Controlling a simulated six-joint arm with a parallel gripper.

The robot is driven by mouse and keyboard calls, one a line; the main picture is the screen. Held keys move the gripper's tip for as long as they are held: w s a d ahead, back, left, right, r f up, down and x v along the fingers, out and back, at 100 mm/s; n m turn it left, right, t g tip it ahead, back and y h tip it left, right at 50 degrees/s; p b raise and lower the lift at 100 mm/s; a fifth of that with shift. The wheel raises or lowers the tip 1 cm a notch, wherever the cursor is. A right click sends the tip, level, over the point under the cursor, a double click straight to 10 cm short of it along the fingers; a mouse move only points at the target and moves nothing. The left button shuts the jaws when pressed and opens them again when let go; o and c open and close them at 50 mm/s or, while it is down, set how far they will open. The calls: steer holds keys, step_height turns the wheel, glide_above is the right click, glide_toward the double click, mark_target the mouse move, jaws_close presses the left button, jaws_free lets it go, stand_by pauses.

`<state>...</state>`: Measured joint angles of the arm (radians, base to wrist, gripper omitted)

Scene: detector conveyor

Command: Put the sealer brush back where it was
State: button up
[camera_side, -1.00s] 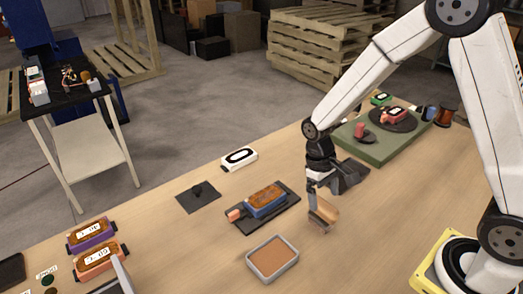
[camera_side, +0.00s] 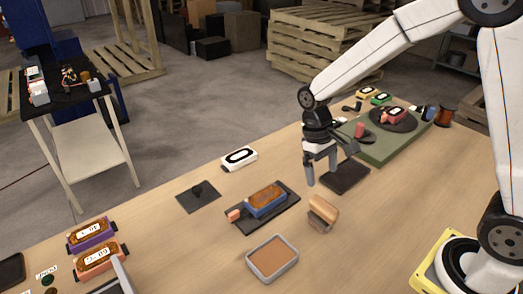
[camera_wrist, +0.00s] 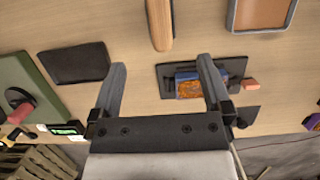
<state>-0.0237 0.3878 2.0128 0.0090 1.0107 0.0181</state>
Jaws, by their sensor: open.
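The sealer brush (camera_side: 323,212), with a tan wooden handle and a grey lower part, stands on the bare table right of the blue unit (camera_side: 265,200). In the wrist view its handle (camera_wrist: 159,22) is at the top, beyond the fingertips. My gripper (camera_side: 321,174) is open and empty, behind the brush and apart from it; its two fingers show in the wrist view (camera_wrist: 161,64). A dark flat pad (camera_side: 347,178) lies bare beside my gripper, and also shows in the wrist view (camera_wrist: 78,65). A grey tray (camera_side: 250,266) with an orange-brown filling sits in front.
The blue unit sits on a black holder (camera_side: 284,219) with a small orange block (camera_side: 234,215). A green board (camera_side: 372,160) with parts is behind right.

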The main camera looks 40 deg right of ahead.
steer(key=shift+s, duration=0.1)
steer(key=s+d+t, duration=0.1)
steer(key=s+t, duration=0.4)
steer(key=s, duration=0.2)
steer(key=shift+f+t, duration=0.25)
steer(key=shift+t, duration=0.05)
